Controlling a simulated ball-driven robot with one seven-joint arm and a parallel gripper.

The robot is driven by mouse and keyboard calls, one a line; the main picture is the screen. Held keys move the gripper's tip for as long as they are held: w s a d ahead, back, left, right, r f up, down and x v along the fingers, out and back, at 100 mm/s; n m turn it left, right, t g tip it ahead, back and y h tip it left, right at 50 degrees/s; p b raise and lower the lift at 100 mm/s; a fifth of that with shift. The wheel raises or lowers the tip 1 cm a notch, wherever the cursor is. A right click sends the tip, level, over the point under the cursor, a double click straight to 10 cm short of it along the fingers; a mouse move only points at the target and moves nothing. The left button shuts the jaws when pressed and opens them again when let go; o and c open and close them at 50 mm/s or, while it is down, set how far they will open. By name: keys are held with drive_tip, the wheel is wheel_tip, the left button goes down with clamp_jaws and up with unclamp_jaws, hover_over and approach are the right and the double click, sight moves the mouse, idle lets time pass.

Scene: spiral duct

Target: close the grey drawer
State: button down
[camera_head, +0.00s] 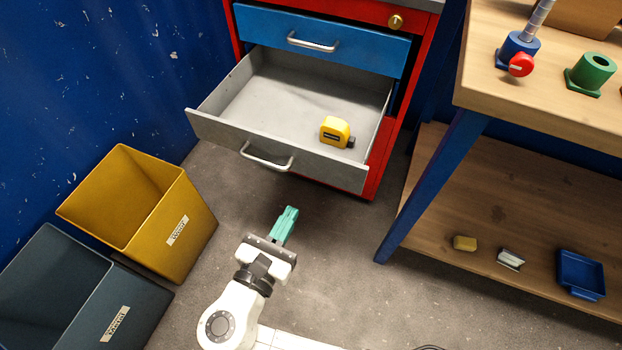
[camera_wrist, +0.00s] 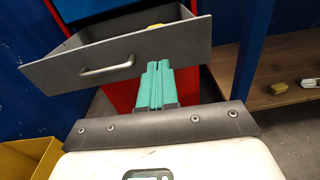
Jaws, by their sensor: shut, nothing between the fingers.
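The grey drawer (camera_head: 220,130) is pulled well out of the red cabinet, below a shut blue drawer (camera_head: 335,38). Its front has a metal bar handle (camera_head: 266,160). A yellow tape measure (camera_head: 335,131) lies inside it near the front right. My gripper (camera_head: 289,213) has green fingers, shut and empty, in front of and below the drawer front, apart from it. In the wrist view the drawer front (camera_wrist: 160,58) is ahead, with its handle (camera_wrist: 107,68) left of my fingers (camera_wrist: 157,68); the tape measure is mostly hidden there.
A yellow bin (camera_head: 180,225) and a dark blue-grey bin (camera_head: 75,300) stand at the left. A wooden workbench (camera_head: 480,75) with a blue leg (camera_head: 425,190) stands at the right, small items on its lower shelf (camera_head: 430,215). Bare floor lies between.

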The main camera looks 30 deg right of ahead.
drive_tip(key=b, duration=0.3)
approach(317, 156)
drive_tip(key=shift+n+t, duration=0.3)
drive_tip(key=x, duration=0.6)
drive_tip(key=shift+w+d+f, duration=0.1)
drive_tip(key=shift+d, duration=0.3)
